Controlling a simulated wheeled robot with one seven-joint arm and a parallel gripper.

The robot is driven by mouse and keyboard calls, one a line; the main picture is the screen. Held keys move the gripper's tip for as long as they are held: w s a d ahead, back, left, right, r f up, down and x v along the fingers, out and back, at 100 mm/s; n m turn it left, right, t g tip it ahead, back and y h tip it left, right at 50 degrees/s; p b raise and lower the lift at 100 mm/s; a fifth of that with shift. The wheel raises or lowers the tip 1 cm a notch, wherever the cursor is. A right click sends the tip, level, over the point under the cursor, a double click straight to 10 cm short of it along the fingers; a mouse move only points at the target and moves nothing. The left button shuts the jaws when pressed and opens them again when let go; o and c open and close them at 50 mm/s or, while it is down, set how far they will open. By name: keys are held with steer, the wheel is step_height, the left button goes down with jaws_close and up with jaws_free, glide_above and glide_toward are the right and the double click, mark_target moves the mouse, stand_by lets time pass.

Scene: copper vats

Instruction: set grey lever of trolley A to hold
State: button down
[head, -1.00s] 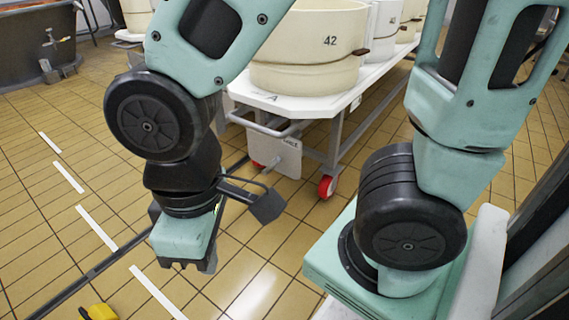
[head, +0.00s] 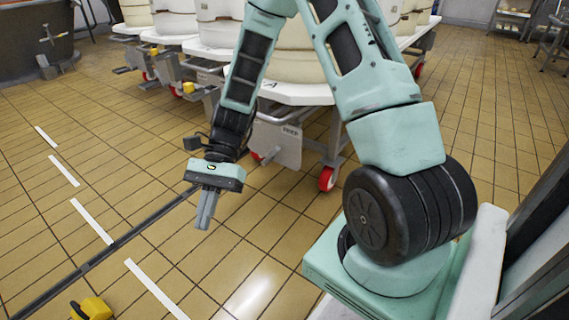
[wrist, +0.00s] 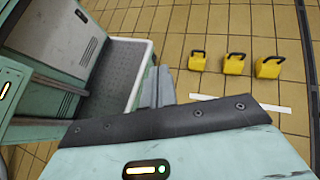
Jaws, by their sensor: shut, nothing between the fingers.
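Trolley A (head: 305,95) stands beyond my arm in the head view, with a white top marked A, cream vats on it and red-wheeled casters. A grey plate (head: 277,144) with small lettering, perhaps FREE, hangs under its near end. My arm covers part of that end, and I cannot clearly make out the grey lever or its setting. My gripper (head: 204,212) is shut and empty, pointing down over the tiled floor, in front and left of the plate and apart from it. In the wrist view, the gripper fingers (wrist: 157,88) are together over the floor.
More trolleys with vats stand at the back left, with yellow parts (head: 188,88) beneath. Yellow blocks with black handles (wrist: 234,63) stand on the floor. A dark floor strip (head: 110,248) and white dashes run across open tiles.

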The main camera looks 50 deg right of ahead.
mark_target(271, 155)
steer(key=w+d+f+m+t+y+b, duration=0.1)
steer(key=w+d+f+m+t+y, duration=0.1)
steer(key=w+d+f+m+t, duration=0.25)
steer(key=w+d+f+m+t+y+b, duration=0.1)
steer(key=d+f+m+t+y, duration=0.15)
steer(key=d+m+t, duration=0.4)
steer(key=w+d+f+m+t+y+b, duration=0.1)
steer(key=w+d+f+m+t+y, duration=0.2)
steer(key=d+m, duration=0.45)
steer(key=s+d+f+m+t+h+b, duration=0.1)
steer(key=s+d+f+m+t+h, duration=0.1)
steer(key=d+f+m+t+h, duration=0.2)
steer(key=s+d+f+m+t+h+b, duration=0.1)
steer(key=s+d+f+m+t+h, duration=0.1)
steer(key=d+f+m+t+h, duration=0.3)
steer(key=s+d+f+m+t+h+b, duration=0.1)
steer(key=d+f+m+t+h, duration=0.3)
steer(key=d+m+h, duration=0.7)
steer(key=s+d+f+m, duration=0.1)
steer(key=d+m, duration=0.1)
steer(key=m, duration=0.2)
steer(key=shift+d+m+h, duration=0.15)
steer(key=shift+m+h, duration=0.2)
steer(key=shift+w, duration=0.1)
